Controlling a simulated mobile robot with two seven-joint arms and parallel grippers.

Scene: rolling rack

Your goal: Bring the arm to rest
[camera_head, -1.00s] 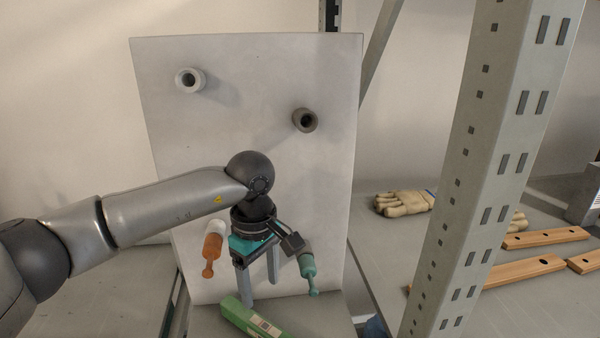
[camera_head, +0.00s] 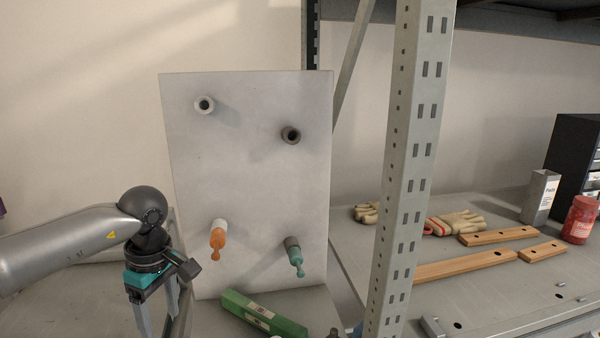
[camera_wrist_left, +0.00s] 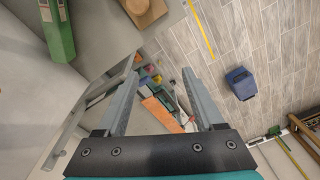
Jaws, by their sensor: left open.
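My left arm comes in from the left in the head view. Its gripper (camera_head: 160,318) hangs pointing down, left of the upright grey panel (camera_head: 240,175), apart from it. In the left wrist view the gripper (camera_wrist_left: 165,75) is open, with nothing between its two fingers. My right gripper is not in view.
A green box (camera_head: 262,314) lies in front of the panel and shows in the left wrist view (camera_wrist_left: 58,30). A perforated rack post (camera_head: 405,165) stands right of the panel. Beyond it lie gloves (camera_head: 455,222), wooden bars (camera_head: 465,264) and a red jar (camera_head: 580,220).

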